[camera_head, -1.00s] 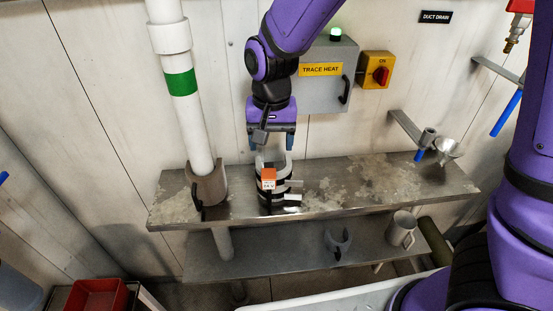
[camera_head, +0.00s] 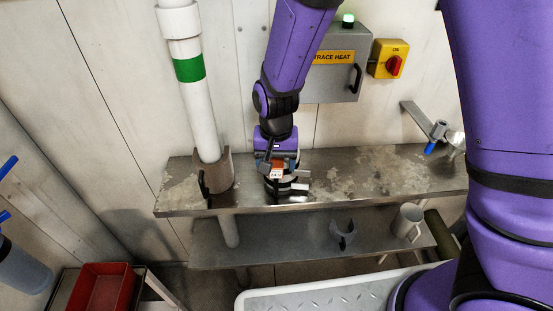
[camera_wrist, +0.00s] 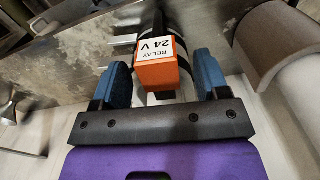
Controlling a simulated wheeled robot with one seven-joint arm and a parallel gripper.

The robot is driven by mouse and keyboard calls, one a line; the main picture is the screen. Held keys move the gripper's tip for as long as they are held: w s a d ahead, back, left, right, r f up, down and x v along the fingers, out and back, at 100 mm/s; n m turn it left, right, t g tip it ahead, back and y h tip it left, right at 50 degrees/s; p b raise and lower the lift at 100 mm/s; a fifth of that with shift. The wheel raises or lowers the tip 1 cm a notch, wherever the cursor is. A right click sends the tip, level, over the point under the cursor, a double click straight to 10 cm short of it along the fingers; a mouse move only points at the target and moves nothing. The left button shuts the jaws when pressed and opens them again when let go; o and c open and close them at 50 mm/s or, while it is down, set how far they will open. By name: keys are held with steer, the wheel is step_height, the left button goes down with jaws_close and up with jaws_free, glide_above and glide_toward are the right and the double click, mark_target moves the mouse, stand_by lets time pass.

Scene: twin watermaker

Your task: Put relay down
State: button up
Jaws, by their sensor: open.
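The relay (camera_head: 277,171) is a small orange block with a white top. In the wrist view the relay (camera_wrist: 160,65) shows the label "RELAY 24 V". It sits at a black-and-white banded round holder (camera_head: 290,188) on the upper metal shelf (camera_head: 350,180). My gripper (camera_wrist: 165,85) is open, with one blue finger on each side of the relay and a visible gap to each. In the head view my gripper (camera_head: 277,160) is low over the shelf, right at the relay. Whether the relay is fastened to the holder is hidden.
A white pipe (camera_head: 196,110) with a brown collar (camera_head: 215,175) stands just left. The trace heat box (camera_head: 335,80) is on the wall behind. A lower shelf (camera_head: 290,238) holds a grey clip (camera_head: 343,234) and a mug (camera_head: 407,220). The upper shelf is free to the right.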

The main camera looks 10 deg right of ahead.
steer(key=shift+f, duration=0.65)
steer(key=c, duration=1.1)
steer(key=shift+r, duration=0.15)
